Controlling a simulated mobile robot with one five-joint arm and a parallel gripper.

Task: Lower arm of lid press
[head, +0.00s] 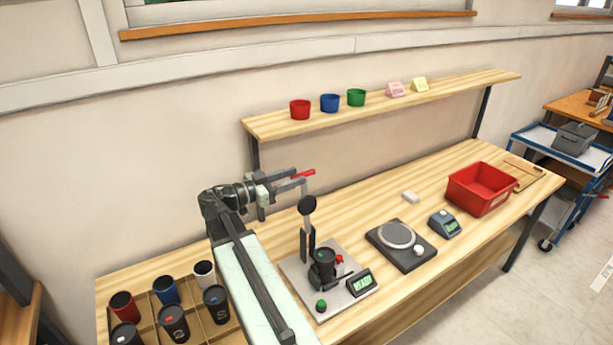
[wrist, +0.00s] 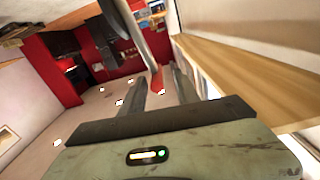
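The lid press (head: 290,268) stands on a grey base plate on the bench, with a black cup (head: 322,272) on it. Its arm is raised, with a black round disc (head: 307,204) on the upright part and a red handle (head: 303,173) at the top. My gripper (head: 297,186) is at the height of the handle, close to it. In the wrist view my gripper (wrist: 162,84) has its two fingers apart, and the red handle tip (wrist: 157,76) shows in the gap between them. I cannot tell whether a finger touches it.
A rack (head: 145,335) of cups is at the left. A scale (head: 400,252), a small blue-grey device (head: 444,224) and a red bin (head: 482,190) stand to the right on the bench (head: 370,205). A shelf (head: 385,107) with small colored cups runs behind.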

